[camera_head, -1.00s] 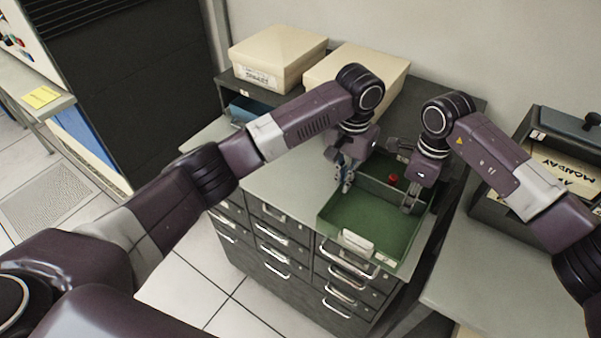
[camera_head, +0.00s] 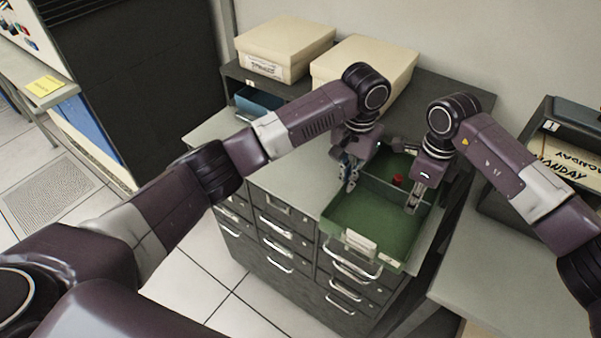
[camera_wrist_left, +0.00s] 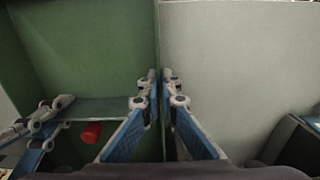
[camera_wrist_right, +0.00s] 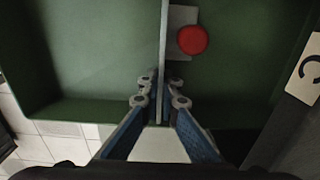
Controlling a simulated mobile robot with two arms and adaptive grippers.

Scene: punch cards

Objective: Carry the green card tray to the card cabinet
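The green card tray (camera_head: 375,222) is at the right front corner of the grey drawer cabinet (camera_head: 287,242); I cannot tell whether it rests on the top or is just above it. A divider splits the tray, and a red knob-like object (camera_head: 398,179) shows in its rear part. My left gripper (camera_head: 348,183) is shut on the tray's left wall (camera_wrist_left: 157,45), one finger inside and one outside. My right gripper (camera_head: 412,208) is shut on the tray's divider (camera_wrist_right: 163,45), with green tray floor on both sides. The red object also shows in the right wrist view (camera_wrist_right: 192,40).
Two cream boxes (camera_head: 285,45) (camera_head: 365,70) stand on a dark shelf behind. A blue drawer (camera_head: 258,102) shows under it. A grey table (camera_head: 500,265) with a dark card box (camera_head: 545,130) is at the right. Tiled floor is clear at the front left.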

